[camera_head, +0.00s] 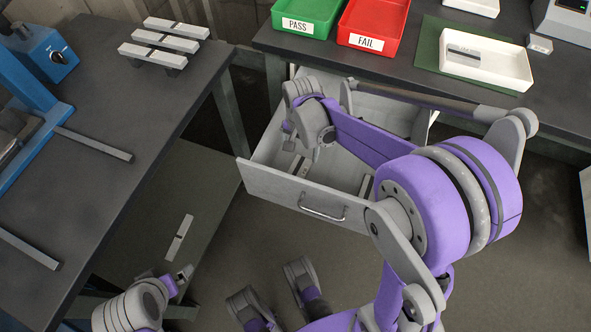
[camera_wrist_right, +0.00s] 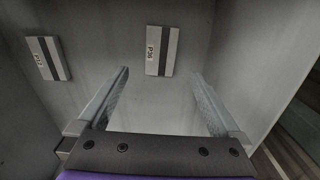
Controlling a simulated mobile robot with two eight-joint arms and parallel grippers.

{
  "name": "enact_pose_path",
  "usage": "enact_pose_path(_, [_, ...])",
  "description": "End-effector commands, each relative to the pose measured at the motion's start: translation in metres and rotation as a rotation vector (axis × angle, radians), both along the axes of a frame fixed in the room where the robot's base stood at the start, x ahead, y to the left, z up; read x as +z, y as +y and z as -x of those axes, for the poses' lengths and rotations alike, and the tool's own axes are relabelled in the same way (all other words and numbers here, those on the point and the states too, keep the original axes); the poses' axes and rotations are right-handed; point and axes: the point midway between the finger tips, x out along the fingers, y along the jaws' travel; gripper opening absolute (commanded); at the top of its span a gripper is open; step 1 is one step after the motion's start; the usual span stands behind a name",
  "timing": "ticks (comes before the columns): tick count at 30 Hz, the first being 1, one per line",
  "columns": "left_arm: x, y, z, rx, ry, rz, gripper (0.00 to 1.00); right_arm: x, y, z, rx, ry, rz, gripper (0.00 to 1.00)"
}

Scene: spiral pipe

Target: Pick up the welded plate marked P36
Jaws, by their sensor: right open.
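The welded plate marked P36 (camera_wrist_right: 162,51), light grey with a dark lengthwise stripe, lies on the floor of the open drawer in the right wrist view. My right gripper (camera_wrist_right: 160,74) is open and empty, with P36 ahead between the lines of its two fingers and apart from them. In the head view my right gripper (camera_head: 316,150) hangs over the drawer (camera_head: 285,193). Plates (camera_head: 301,165) show partly there; I cannot read their marks. My left gripper (camera_head: 180,281) is low at the bottom left, its jaw opening unclear.
Another striped plate (camera_wrist_right: 48,58) lies left of P36, its mark hard to read. Drawer walls stand close around. A green PASS tray (camera_head: 304,16), a red FAIL tray (camera_head: 373,24) and a white tray (camera_head: 487,63) are on the right bench. Several plates (camera_head: 160,55) rest on the left bench.

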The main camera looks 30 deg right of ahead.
Motion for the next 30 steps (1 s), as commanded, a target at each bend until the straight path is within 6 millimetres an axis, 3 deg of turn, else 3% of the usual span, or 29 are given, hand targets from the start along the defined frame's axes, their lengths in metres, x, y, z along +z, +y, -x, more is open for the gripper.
enact_pose_path(4, [-0.011,0.0,-0.001,0.0,0.004,0.0,1.0,-0.028,0.0,0.0,0.001,0.0,0.0,1.0])
enact_pose_path(14, [-0.02,0.0,-0.002,0.0,0.007,0.0,1.0,-0.051,0.002,0.0,0.002,0.0,0.0,1.0])
enact_pose_path(21, [-0.036,0.0,-0.003,0.0,0.012,0.0,1.0,-0.088,0.004,0.0,0.002,0.0,0.0,1.0])
enact_pose_path(29, [-0.036,0.0,-0.004,0.0,0.012,0.0,1.0,-0.091,0.004,0.001,0.002,-0.001,0.0,1.0])
enact_pose_path(30, [-0.036,0.0,-0.004,0.0,0.012,0.0,1.0,-0.091,0.004,0.001,0.002,-0.001,0.0,0.95])
